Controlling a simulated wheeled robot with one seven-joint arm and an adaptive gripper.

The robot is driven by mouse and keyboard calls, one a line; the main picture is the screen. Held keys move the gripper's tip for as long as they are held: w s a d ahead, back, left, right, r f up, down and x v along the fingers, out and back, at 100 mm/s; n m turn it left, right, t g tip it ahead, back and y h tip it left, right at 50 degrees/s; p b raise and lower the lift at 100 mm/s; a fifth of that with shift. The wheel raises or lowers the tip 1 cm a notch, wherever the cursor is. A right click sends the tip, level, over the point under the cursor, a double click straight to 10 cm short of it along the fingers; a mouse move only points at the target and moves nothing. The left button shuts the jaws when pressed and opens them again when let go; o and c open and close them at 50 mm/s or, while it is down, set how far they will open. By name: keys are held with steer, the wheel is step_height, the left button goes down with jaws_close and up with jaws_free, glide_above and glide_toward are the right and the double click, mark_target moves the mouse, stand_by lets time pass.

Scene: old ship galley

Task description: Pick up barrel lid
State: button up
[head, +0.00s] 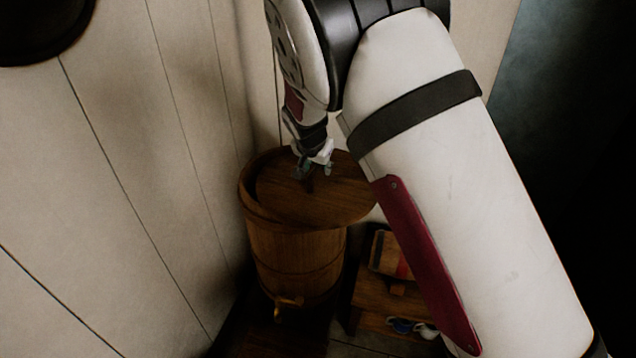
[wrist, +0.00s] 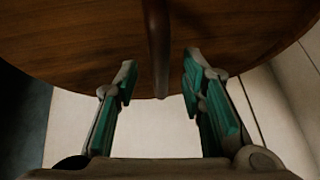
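The barrel lid (head: 330,205) is a round, dark wooden disc at the top of a wooden barrel (head: 290,255) in the head view. It sits off-centre and overhangs to the right, leaving the barrel's left rim showing. In the wrist view the lid (wrist: 75,45) fills the upper part, with a bar-like wooden handle (wrist: 158,45) across it. My gripper (head: 314,172) is just over the lid. In the wrist view its green-padded fingers (wrist: 158,72) are apart, one on each side of the handle, with gaps visible. Contact below the fingertips cannot be told.
A plank wall (head: 130,150) stands close on the left of the barrel. A brass tap (head: 287,305) juts from the barrel's lower front. To the right is a low wooden stand (head: 375,297) with a small keg (head: 388,255) and a blue-and-white item (head: 400,325) below. My arm hides part of this.

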steer(key=shift+x, duration=0.95)
jaws_close()
steer(key=shift+r, duration=0.15)
